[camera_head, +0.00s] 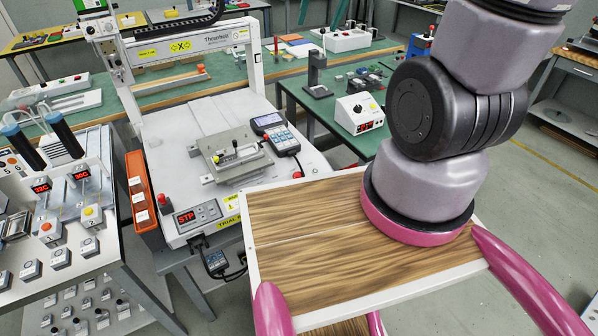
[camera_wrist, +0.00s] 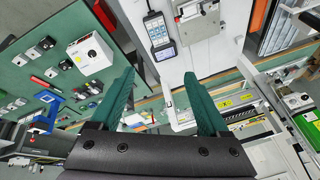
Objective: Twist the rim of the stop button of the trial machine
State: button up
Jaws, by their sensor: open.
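The trial machine (camera_head: 205,115) is the white gantry machine at centre left in the head view, with a yellow "TRIAL" label at its front edge. A small red button (camera_head: 162,200) is at its front left corner, beside a panel reading "STP" (camera_head: 198,215); it looks like the stop button, but its rim is too small to make out. My gripper (camera_wrist: 160,74) is open and empty in the wrist view, with teal fingers apart above part of the machine. The gripper is out of the head view. I cannot make out the stop button in the wrist view.
A handheld pendant (camera_head: 281,138) and a metal fixture (camera_head: 235,152) lie on the machine bed. A panel with buttons and "30C" displays (camera_head: 80,176) stands further left. A green table (camera_head: 297,88) is behind.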

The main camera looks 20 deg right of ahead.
jog(key=w+a+f+n+g, duration=0.15)
jog(key=w+f, duration=0.25)
jog(key=f, duration=0.7)
jog(key=n+g, duration=0.2)
jog(key=g, duration=0.1)
send_near(299, 175)
jog(key=shift+h, duration=0.4)
jog(key=f, duration=0.3)
jog(key=a+f, duration=0.1)
jog(key=f, duration=0.4)
jog(key=shift+a+f, duration=0.2)
jog(key=shift+f, duration=0.1)
jog(key=shift+c, duration=0.3)
